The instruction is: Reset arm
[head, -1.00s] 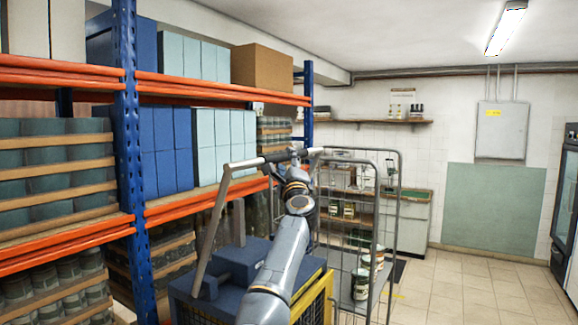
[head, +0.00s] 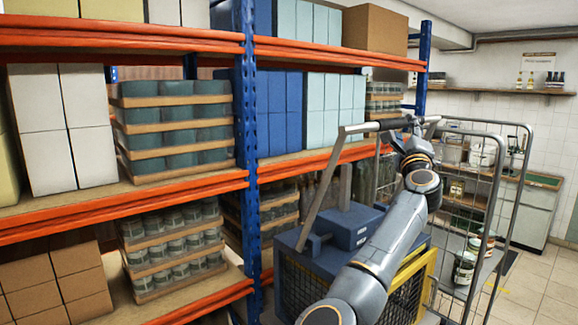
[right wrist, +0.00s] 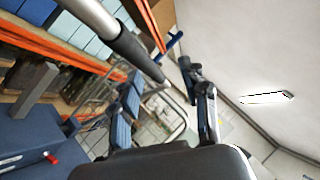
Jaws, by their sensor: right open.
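My right arm reaches up from the bottom of the head view. Its gripper (head: 416,124) is at the far end, small and partly hidden behind the wrist. The gripper is open and I see nothing held in it. In the right wrist view the fingers (right wrist: 158,95) stand apart with the room behind them. A grey handle bar with a black grip (head: 377,127) passes close to the gripper in the picture; I cannot tell whether they touch. My left gripper is not in view.
An orange and blue rack (head: 247,150) with boxes and jar trays fills the left and middle. A wire roll cage (head: 497,190) stands right of my arm. A blue unit (head: 345,228) lies under the arm; I cannot tell whose it is. Tiled floor (head: 545,262) is clear at right.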

